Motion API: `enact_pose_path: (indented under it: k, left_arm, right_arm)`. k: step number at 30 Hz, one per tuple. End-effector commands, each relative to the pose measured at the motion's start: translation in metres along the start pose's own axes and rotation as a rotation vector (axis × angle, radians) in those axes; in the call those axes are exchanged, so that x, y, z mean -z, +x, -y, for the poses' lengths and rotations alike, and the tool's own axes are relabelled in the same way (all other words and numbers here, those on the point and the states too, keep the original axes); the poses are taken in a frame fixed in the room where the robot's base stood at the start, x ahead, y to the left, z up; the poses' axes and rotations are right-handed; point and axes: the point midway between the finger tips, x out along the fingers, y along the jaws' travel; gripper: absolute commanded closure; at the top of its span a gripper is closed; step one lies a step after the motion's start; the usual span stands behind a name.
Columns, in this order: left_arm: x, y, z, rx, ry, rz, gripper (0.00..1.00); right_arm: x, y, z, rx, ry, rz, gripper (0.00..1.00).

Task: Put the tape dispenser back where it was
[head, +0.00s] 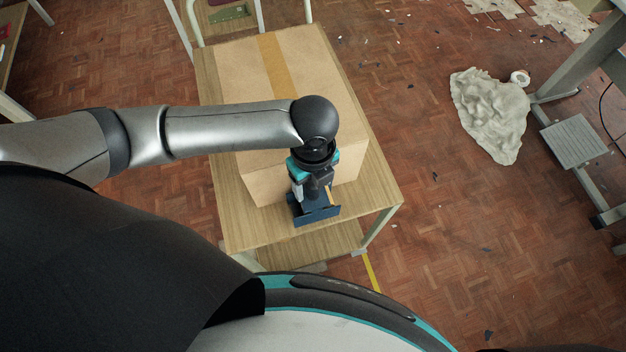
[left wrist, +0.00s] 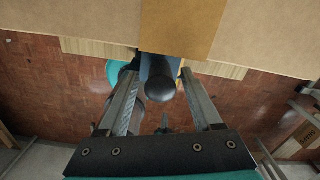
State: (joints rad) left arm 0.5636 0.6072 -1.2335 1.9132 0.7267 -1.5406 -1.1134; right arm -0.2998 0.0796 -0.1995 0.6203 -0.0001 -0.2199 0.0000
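The dark blue tape dispenser (head: 318,215) stands on the wooden table near its front edge, just in front of the cardboard box. My left gripper (head: 314,190) is above it, pointing down, with its fingers spread on either side of the dispenser's upper part. In the left wrist view the dispenser's dark round knob (left wrist: 161,89) shows between the two fingers, with clear gaps beside it. The dispenser's blue body is beyond the knob, partly hidden, and I cannot tell whether the fingertips touch it. My right gripper is not in view.
The cardboard box (head: 235,84), with a brown tape strip along its top, fills most of the table (head: 245,228). A crumpled pale sheet (head: 490,115) and a white roll (head: 520,78) lie on the floor at right.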

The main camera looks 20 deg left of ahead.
Motion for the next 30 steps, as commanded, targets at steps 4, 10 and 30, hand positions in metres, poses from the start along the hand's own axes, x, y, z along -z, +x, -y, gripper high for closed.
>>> enact_pose_path:
  k: [4, 10, 30]
  left_arm:
    - [0.000, 0.000, 0.000, 0.000, 0.000, 0.000, 0.34]
    - [0.000, -0.014, 0.001, 0.004, 0.001, 0.000, 0.34]
    - [0.000, -0.122, 0.001, 0.001, -0.001, 0.000, 0.34]
  right_arm:
    - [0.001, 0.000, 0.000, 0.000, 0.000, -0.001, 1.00]
    - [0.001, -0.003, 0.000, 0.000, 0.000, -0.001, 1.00]
    - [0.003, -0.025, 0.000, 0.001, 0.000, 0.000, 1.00]
